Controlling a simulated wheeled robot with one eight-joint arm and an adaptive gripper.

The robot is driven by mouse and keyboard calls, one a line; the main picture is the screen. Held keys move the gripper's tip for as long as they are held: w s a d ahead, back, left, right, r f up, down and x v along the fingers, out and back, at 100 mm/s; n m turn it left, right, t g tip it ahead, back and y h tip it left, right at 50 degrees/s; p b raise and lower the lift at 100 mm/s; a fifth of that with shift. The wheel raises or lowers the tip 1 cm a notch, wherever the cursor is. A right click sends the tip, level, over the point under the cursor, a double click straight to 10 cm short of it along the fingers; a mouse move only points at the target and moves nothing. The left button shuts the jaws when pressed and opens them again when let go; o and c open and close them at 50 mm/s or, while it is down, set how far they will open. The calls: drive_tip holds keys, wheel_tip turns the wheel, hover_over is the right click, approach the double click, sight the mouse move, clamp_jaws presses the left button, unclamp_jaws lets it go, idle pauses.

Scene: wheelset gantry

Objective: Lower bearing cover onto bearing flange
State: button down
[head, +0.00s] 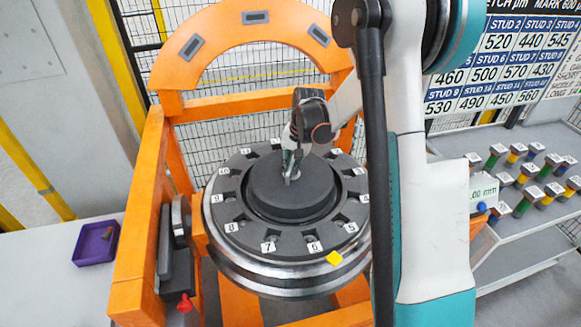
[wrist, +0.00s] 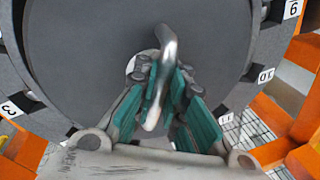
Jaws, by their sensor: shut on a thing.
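The bearing cover (head: 292,200) is a dark grey round disc with a metal handle at its middle. In the head view it sits level over the centre of the bearing flange (head: 238,237), a dark ring with numbered white labels and slots around its rim. I cannot tell whether the cover touches the flange or hangs just above it. My gripper (head: 291,172) is above the cover, shut on its handle. In the wrist view the green-padded fingers of my gripper (wrist: 168,105) close around the bent handle (wrist: 168,45), and the cover (wrist: 85,50) fills the upper middle.
An orange gantry (head: 140,215) with an arch stands around the flange. A purple tray (head: 96,243) sits on a pale table at the left. A grey cart (head: 500,235) with coloured studs stands at the right. A yellow marker (head: 334,258) sits on the front rim.

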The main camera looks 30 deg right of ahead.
sight(297, 176)
drive_tip(key=shift+f, duration=0.25)
drive_tip(key=c, duration=1.6)
unclamp_jaws()
drive_tip(key=shift+o, duration=0.2)
drive_tip(key=shift+r, duration=0.1)
wheel_tip(297, 176, up, 12)
drive_tip(key=s+d, duration=0.1)
drive_tip(key=shift+s+d, duration=0.3)
drive_tip(key=shift+d, duration=0.05)
